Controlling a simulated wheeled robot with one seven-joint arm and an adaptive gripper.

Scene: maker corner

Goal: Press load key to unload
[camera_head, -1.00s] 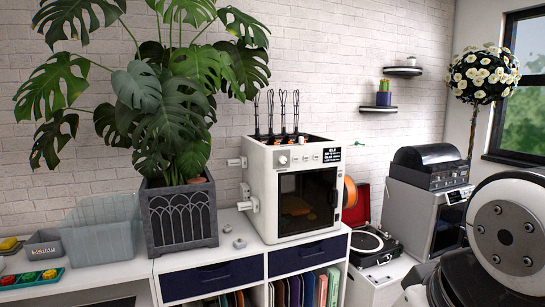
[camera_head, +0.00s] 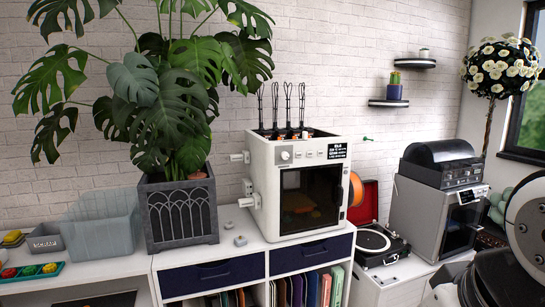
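A white 3D printer (camera_head: 292,184) with a dark front door stands on the white cabinet. Its top front strip holds a round knob (camera_head: 285,155), several small keys (camera_head: 315,154) and a small dark display (camera_head: 338,151). The keys' labels are too small to read, so I cannot tell which is the load key. My arm (camera_head: 515,235) fills the lower right corner. My gripper is outside the picture.
A large potted monstera (camera_head: 180,215) stands left of the printer, beside a translucent bin (camera_head: 98,225). A record player (camera_head: 375,240) and another silver machine (camera_head: 425,215) stand to the right. Small grey pieces (camera_head: 240,241) lie on the cabinet top (camera_head: 215,256).

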